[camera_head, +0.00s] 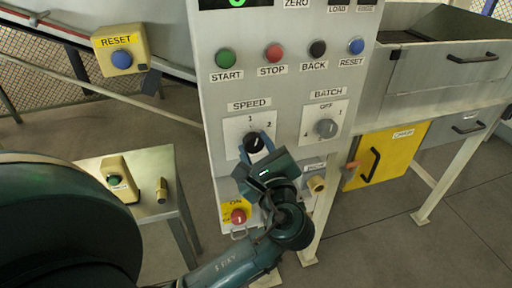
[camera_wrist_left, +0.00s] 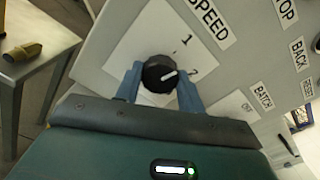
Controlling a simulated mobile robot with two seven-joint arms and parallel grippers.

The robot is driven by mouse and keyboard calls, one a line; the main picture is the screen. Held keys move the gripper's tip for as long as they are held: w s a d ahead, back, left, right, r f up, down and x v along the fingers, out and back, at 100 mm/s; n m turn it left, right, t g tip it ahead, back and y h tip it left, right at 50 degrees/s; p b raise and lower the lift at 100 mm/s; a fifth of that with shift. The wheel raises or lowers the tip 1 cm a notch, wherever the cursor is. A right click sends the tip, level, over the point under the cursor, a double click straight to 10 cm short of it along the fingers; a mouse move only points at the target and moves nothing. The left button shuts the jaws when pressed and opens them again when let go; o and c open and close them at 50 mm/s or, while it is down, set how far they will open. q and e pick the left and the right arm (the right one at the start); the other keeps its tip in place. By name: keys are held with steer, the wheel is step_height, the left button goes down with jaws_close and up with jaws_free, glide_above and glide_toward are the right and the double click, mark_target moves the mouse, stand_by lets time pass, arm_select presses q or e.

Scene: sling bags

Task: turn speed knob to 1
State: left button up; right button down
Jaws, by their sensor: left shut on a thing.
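The black speed knob (camera_head: 255,141) sits on a white plate under the SPEED label on the grey panel. In the left wrist view, the knob (camera_wrist_left: 158,72) has a white pointer line directed towards the "2" mark, not the "1". My left gripper (camera_head: 258,155) reaches the knob from below. Its two blue fingers, also seen in the left wrist view (camera_wrist_left: 160,86), lie on either side of the knob and are shut on it. The gripper body hides the lower part of the speed plate in the head view. My right gripper is not in view.
The batch knob (camera_head: 326,128) is to the right of the speed knob. START, STOP, BACK and RESET buttons (camera_head: 356,46) line the panel above. A red button (camera_head: 238,216) is below. A small table (camera_head: 150,218) stands at left, and a yellow door (camera_head: 385,155) is at right.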

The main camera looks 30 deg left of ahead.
arm_select(q)
steer(key=shift+n, duration=1.5)
steer(key=o, duration=1)
steer(key=shift+c, duration=0.2)
